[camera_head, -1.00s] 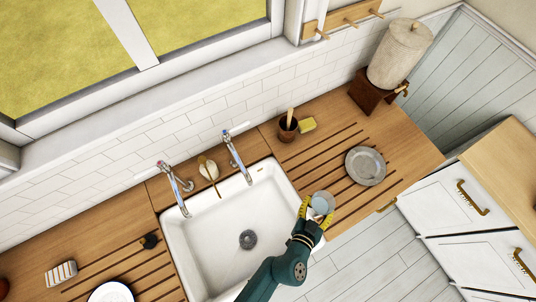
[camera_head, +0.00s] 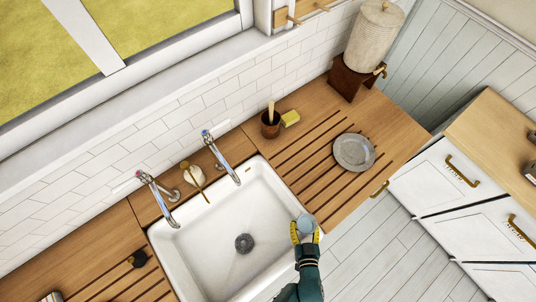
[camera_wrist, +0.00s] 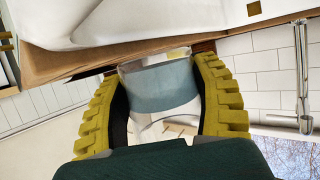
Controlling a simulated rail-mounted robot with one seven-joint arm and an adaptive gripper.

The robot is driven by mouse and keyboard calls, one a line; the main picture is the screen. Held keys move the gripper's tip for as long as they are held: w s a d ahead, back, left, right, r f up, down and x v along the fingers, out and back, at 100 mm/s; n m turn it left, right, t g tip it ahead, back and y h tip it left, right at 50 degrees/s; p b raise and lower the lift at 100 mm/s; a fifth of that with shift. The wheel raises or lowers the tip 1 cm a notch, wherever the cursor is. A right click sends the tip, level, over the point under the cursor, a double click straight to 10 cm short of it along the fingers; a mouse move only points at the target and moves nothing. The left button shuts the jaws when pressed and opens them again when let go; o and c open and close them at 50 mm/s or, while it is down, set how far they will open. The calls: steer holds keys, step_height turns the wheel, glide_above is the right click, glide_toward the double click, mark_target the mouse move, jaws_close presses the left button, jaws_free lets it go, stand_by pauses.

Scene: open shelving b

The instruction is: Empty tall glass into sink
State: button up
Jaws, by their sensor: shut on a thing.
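My gripper (camera_head: 305,233) is shut on the tall glass (camera_head: 307,223) at the front right corner of the sink. In the wrist view the clear glass (camera_wrist: 160,85) sits between the two yellow ridged fingers, with a grey-blue band in it that looks like its contents. From the head camera I see mainly its round top, so its exact tilt is hard to tell. The white sink (camera_head: 200,245) lies to the left of the gripper, with a dark drain (camera_head: 244,243) in its floor. The sink floor shows no clear pool of liquid.
Two taps (camera_head: 157,192) (camera_head: 219,157) stand behind the sink, with a brush (camera_head: 193,174) between them. A grey plate (camera_head: 354,152) lies on the grooved wooden counter. A brown pot (camera_head: 270,124), yellow sponge (camera_head: 290,118) and large dispenser (camera_head: 372,45) stand farther back.

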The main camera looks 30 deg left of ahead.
steer(key=shift+s+a+f+n+g+y+b, duration=0.15)
steer(key=shift+s+f+n+g+y+b, duration=0.15)
steer(key=shift+s, duration=0.3)
steer(key=shift+s+a+f+n+g+y+b, duration=0.1)
steer(key=shift+s+f+n+y+b, duration=0.1)
steer(key=shift+s+f, duration=0.25)
steer(key=shift+s+a+f+n+y, duration=0.1)
steer(key=shift+s+a+n+y, duration=0.1)
steer(key=shift+s, duration=0.35)
steer(key=shift+s+a+f+n+y, duration=0.1)
steer(key=shift+s+a, duration=0.1)
steer(key=shift+s, duration=0.35)
steer(key=shift+a, duration=0.1)
steer(key=n+h+p, duration=0.1)
steer(key=a+n+h+p, duration=0.1)
steer(key=n+h, duration=0.1)
steer(key=a+n+h+p, duration=0.1)
steer(key=h, duration=0.1)
steer(key=shift+s+a+r+n+p, duration=0.15)
steer(key=shift+s+r+n+p, duration=0.15)
steer(key=shift+s+r+n, duration=0.1)
steer(key=shift+a+f+n+t+h+b, duration=0.1)
steer(key=shift+n+t+h+b, duration=0.2)
steer(key=shift+b, duration=0.2)
